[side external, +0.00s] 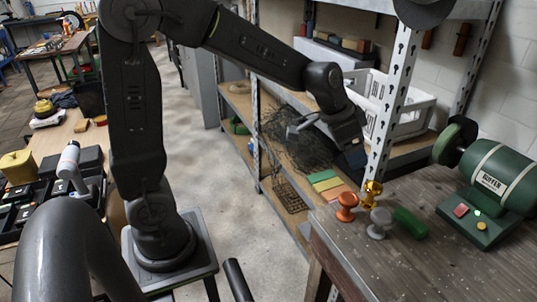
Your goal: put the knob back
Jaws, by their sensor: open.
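Several small knob-like pieces stand on the wooden workbench (420,262): an orange one (347,207), a gold one (372,193) and a grey one (379,224). A green rounded piece (409,222) lies beside the grey one. I cannot tell which of them is the task's knob. A green buffer machine (498,180) stands to their right, with a red and a yellow control on its base. My gripper (355,160) is open, above and behind the small pieces and apart from them. Its fingertips are small and dark, and I see nothing held.
A metal shelf with a white crate (395,115) stands behind the bench. A cluttered table is at the far left. The bench's front part is clear.

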